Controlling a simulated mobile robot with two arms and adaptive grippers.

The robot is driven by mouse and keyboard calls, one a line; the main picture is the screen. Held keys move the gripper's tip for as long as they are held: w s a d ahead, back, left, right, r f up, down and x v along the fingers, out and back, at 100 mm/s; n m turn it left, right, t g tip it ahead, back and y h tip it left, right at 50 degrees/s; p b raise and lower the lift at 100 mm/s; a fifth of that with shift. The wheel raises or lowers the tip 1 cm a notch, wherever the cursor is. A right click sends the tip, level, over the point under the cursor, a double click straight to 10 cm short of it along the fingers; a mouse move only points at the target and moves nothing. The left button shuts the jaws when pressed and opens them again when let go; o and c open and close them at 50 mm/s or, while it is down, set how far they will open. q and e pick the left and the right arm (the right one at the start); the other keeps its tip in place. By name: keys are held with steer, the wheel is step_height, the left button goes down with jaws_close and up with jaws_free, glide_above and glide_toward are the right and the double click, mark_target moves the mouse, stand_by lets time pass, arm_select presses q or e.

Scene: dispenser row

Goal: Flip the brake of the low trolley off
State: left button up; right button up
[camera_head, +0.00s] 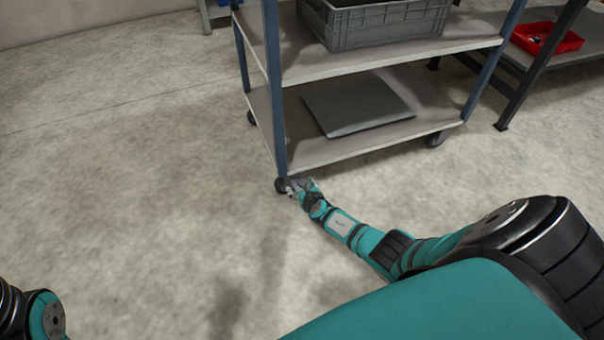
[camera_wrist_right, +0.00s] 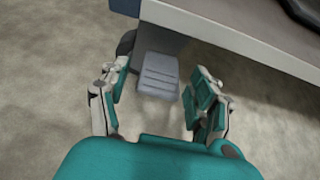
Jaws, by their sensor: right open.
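The low trolley (camera_head: 300,158) has blue posts and grey shelves, and it stands in the upper middle of the head view. My right gripper (camera_head: 291,187) is down by its near left caster (camera_head: 280,185). In the right wrist view my right gripper (camera_wrist_right: 158,98) is open, with its fingers apart. A grey ribbed brake pedal (camera_wrist_right: 158,72) shows between and just beyond the fingertips, under the shelf edge (camera_wrist_right: 235,42). The dark caster wheel (camera_wrist_right: 126,43) is partly hidden behind it. I cannot tell whether the fingers touch the pedal. My left gripper is out of view.
A grey crate (camera_head: 375,32) stands on the trolley's upper shelf, and a flat dark grey panel (camera_head: 357,104) lies on the lower one. A dark-framed table with a red tray (camera_head: 546,38) stands at the right. The floor (camera_head: 130,150) to the left is clear.

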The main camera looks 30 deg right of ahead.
steer(key=shift+s+a, duration=0.1)
steer(key=shift+a, duration=0.05)
steer(key=shift+s+a, duration=0.1)
steer(key=s+a, duration=0.2)
steer(key=s, duration=1)
steer(key=shift+s+a+r, duration=0.15)
steer(key=shift+a+r, duration=0.15)
